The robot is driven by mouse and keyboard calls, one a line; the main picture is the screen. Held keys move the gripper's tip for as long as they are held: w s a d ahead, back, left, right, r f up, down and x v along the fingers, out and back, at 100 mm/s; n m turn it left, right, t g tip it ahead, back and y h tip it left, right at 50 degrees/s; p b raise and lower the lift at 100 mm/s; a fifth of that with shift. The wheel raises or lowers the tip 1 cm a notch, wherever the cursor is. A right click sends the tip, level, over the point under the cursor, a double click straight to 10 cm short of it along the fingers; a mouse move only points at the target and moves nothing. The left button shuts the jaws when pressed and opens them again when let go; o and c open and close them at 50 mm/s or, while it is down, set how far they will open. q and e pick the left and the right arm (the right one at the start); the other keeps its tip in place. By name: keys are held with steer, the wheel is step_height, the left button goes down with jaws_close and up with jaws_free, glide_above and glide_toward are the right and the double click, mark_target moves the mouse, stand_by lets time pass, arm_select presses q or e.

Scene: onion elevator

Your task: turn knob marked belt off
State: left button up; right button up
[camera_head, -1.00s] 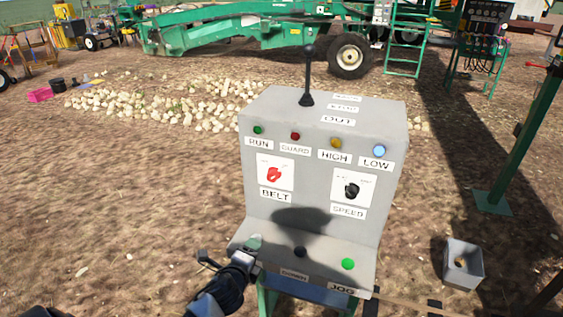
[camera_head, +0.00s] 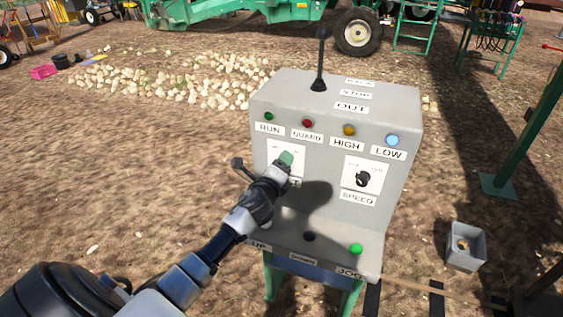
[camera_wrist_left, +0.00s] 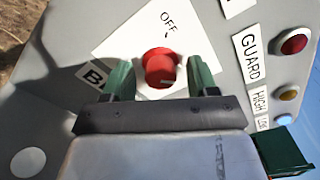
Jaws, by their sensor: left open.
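The red BELT knob (camera_wrist_left: 159,68) sits on a white plate marked OFF in the left wrist view. The knob's pale pointer line is on its lower right side, away from the OFF mark. My left gripper (camera_wrist_left: 162,80) is open, with one green fingertip on each side of the knob. I cannot tell whether the fingers touch it. In the head view my left gripper (camera_head: 284,160) is at the BELT plate (camera_head: 283,146) on the grey control box (camera_head: 335,105) and hides the knob. My right gripper is not in view.
The black SPEED knob (camera_head: 363,178) is to the right on the same face. A black lever (camera_head: 320,60) stands on top. A green JOG button (camera_head: 356,249) is on the lower ledge. A grey bin (camera_head: 466,247) stands on the ground at right.

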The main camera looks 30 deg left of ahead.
arm_select(q)
steer(key=shift+w, duration=0.35)
steer(key=c, duration=0.9)
steer(key=shift+c, duration=0.2)
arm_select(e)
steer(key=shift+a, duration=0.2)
